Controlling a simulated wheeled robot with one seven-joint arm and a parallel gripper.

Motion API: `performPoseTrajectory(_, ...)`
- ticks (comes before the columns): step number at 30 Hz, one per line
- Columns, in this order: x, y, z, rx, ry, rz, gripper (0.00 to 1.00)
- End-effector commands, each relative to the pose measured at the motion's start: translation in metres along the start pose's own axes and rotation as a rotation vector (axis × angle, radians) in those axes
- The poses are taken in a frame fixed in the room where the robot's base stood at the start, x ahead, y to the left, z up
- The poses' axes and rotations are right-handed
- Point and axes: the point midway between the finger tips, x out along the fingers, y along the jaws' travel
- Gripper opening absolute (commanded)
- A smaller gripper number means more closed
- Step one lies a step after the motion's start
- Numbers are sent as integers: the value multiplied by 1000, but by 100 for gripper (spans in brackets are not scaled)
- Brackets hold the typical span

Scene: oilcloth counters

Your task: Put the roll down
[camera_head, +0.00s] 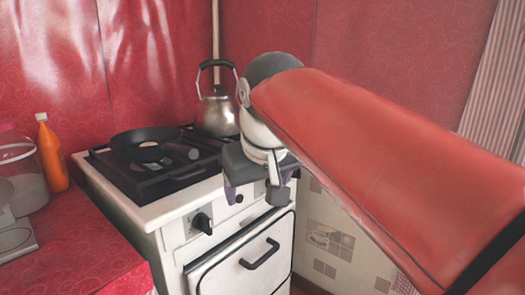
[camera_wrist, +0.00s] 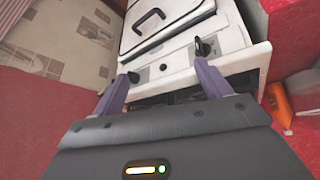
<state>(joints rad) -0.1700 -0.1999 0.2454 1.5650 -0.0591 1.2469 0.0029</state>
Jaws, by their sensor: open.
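My gripper (camera_head: 252,194) is open, with its two purple fingers spread in front of the stove. In the wrist view my gripper (camera_wrist: 168,70) has nothing between its fingers, and the stove front lies beyond them. A small pale tan thing, probably the roll (camera_head: 149,154), lies in or at the near edge of the black frying pan (camera_head: 140,140) on the hob. It is too small to make out clearly. The pan is left of my gripper. In the wrist view my gripper's body hides most of the hob, and I cannot see the roll there.
A steel kettle (camera_head: 217,114) stands at the back of the white stove (camera_head: 175,238). An orange bottle (camera_head: 52,155) and a glass jar (camera_head: 22,176) stand on the red counter (camera_head: 85,245) at left. That counter's front part is clear. A patterned panel (camera_head: 330,240) is right of the stove.

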Motion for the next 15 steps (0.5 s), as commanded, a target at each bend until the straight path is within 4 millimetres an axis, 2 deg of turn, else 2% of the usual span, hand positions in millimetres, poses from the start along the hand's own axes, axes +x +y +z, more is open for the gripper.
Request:
performPoseTrajectory(1, 4, 15, 28, 39, -9, 27, 77)
performPoseTrajectory(3, 15, 32, 66, 94, -20, 53, 77)
performPoseTrajectory(5, 24, 45, 101, 144, -27, 73, 77)
performPoseTrajectory(6, 31, 53, 125, 178, -32, 83, 77)
performPoseTrajectory(9, 49, 66, 181, 258, -41, 99, 77)
performPoseTrajectory(12, 66, 71, 228, 323, -46, 104, 77)
performPoseTrajectory(15, 78, 71, 260, 367, -49, 105, 77)
